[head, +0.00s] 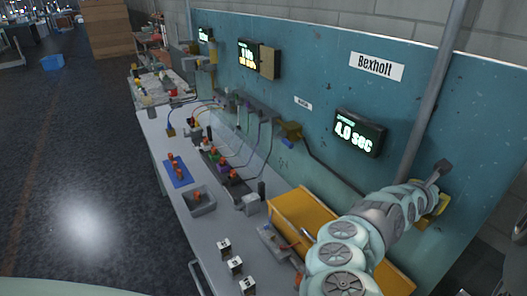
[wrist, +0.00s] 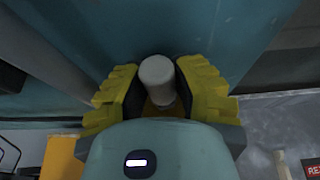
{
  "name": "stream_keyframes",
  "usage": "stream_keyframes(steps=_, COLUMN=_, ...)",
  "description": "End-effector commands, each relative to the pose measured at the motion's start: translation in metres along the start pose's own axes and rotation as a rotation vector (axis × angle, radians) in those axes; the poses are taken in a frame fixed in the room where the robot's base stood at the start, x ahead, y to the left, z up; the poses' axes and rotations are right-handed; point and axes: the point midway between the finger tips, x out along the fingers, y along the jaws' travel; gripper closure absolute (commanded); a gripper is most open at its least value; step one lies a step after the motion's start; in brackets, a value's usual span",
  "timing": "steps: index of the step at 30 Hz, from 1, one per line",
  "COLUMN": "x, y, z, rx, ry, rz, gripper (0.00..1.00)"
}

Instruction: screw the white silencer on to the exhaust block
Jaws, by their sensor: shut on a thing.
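The white silencer (wrist: 157,80) is a short, pale cylinder with a rounded end, in the middle of the wrist view. My gripper (wrist: 159,88) has its yellow and black fingers on both sides of it and is shut on it. An ochre surface (wrist: 166,110) shows just below the silencer between the fingers; I cannot tell whether it is the exhaust block or whether the threads meet. In the head view my gripper (head: 436,202) is close to the teal panel at the right, partly hidden by my arm, and the silencer cannot be made out there.
A yellow bin (head: 300,213) stands on the bench below. Small fittings, a grey tray (head: 199,202) and a blue mat (head: 177,172) lie farther left.

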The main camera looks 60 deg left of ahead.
Motion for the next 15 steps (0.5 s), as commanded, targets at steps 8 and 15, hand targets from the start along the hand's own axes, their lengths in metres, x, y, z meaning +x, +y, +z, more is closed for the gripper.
stream_keyframes(steps=8, x=0.0017, y=0.0008, z=-0.0034, rx=0.001, ry=0.000, rz=-0.023, gripper=1.00)
stream_keyframes(steps=15, x=0.0017, y=0.0003, z=-0.0022, rx=0.012, ry=-0.003, rz=-0.045, gripper=1.00)
